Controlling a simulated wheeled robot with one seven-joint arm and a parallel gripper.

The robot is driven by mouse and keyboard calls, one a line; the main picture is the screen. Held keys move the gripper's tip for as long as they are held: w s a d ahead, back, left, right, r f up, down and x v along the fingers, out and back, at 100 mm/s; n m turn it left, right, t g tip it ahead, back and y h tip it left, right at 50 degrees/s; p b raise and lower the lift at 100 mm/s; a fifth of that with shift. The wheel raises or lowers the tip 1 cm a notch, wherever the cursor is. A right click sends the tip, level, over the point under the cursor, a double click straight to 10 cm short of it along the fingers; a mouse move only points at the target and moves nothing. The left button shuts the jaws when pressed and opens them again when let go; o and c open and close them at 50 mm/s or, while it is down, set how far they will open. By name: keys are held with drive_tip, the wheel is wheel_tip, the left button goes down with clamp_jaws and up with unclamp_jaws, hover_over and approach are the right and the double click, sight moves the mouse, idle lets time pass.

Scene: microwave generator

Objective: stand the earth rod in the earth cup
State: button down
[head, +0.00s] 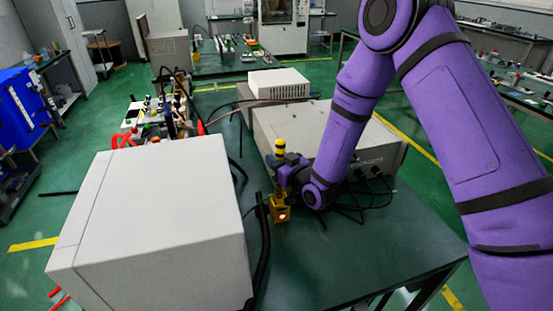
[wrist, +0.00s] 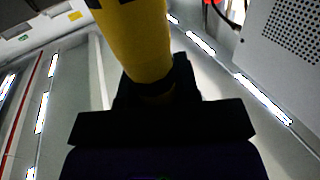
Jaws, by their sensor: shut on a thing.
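The earth rod (head: 280,146), yellow with a black band, is upright in the head view, its top above my gripper. My gripper (head: 281,172) is shut on it, and its black fingers (wrist: 160,92) close around the yellow rod (wrist: 138,40) in the wrist view. A yellow block with a glowing red spot, which looks like the earth cup (head: 280,202), is on the green table directly below my gripper. My gripper hides the rod's lower part, so I cannot tell whether its end is inside the cup or above it.
A large pale box (head: 165,215) stands to the left of the cup. A grey instrument case (head: 325,135) is behind my gripper, with black cables (head: 350,205) at its front. A thick black cable (head: 264,245) runs left of the cup. The table's front right (head: 370,250) is clear.

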drive_tip(key=c, duration=0.8)
unclamp_jaws()
drive_tip(key=v, duration=1.1)
